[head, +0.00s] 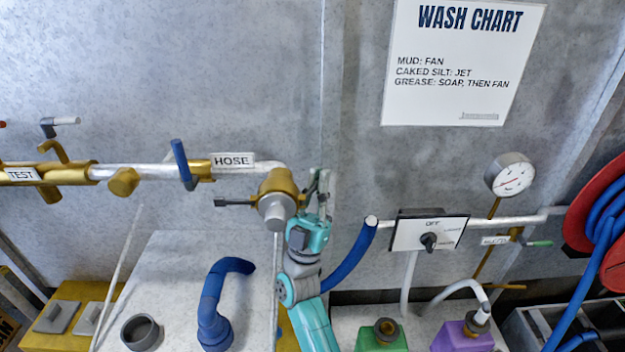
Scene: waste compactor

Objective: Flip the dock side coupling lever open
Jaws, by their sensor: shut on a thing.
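A brass coupling (278,187) with a grey plug (275,212) in its lower end hangs from the right end of the silver pipe, just right of the HOSE label. One dark lever (234,203) sticks straight out from the coupling's left side. My gripper (320,185) is at the coupling's right side, with its fingers pointing up. It is shut on the lever at that side, which is mostly hidden by the fingers, so its angle is hard to tell.
A blue-handled valve (182,165) sits on the pipe to the left. Below stand a bent blue hose (213,300), a green container (382,337) and a purple container (460,337).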

